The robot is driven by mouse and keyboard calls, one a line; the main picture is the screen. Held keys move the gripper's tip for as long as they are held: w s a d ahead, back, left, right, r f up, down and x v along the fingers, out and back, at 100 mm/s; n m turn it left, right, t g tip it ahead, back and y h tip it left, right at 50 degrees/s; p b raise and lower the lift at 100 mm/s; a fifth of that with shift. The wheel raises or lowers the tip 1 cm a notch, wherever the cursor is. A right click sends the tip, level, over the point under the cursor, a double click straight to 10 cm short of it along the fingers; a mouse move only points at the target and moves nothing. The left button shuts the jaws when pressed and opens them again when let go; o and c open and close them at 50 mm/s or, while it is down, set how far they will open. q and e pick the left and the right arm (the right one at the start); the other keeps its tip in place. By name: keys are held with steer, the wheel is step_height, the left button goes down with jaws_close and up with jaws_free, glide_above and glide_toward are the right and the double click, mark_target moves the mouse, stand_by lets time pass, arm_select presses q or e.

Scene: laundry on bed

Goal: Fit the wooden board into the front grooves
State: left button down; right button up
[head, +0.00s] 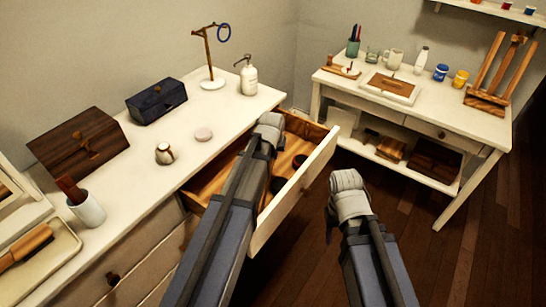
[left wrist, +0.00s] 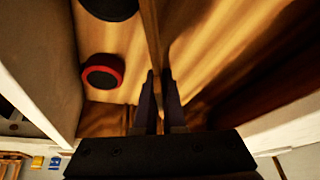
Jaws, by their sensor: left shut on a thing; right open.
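The open drawer (head: 298,188) juts out from the white dresser and has a wood-grain floor. My left arm reaches over it, and its wrist hides part of the drawer inside in the head view. In the left wrist view my left gripper (left wrist: 158,88) is shut on the thin wooden board (left wrist: 151,38), which stands on edge and runs away from the fingers. The grooves cannot be made out; the board's fit at the drawer front is hidden. My right gripper (head: 347,182) is open and empty, outside the drawer to its right, above the floor.
In the drawer lie a round red-rimmed thing (left wrist: 101,72) and a round black thing (left wrist: 110,6), left of the board. A dark wooden box (head: 78,145), blue box (head: 157,100) and pump bottle (head: 249,78) stand on the dresser. A white desk (head: 430,112) stands behind, right.

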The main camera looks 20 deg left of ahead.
arm_select(q)
steer(key=shift+r, duration=0.15)
arm_select(e)
steer(key=shift+r, duration=0.15)
arm_select(q)
step_height(320, 180, up, 18)
steer(key=p, duration=1.8)
arm_select(e)
step_height(320, 180, up, 18)
arm_select(q)
steer(key=shift+f, duration=0.2)
arm_select(e)
steer(key=shift+f, duration=0.2)
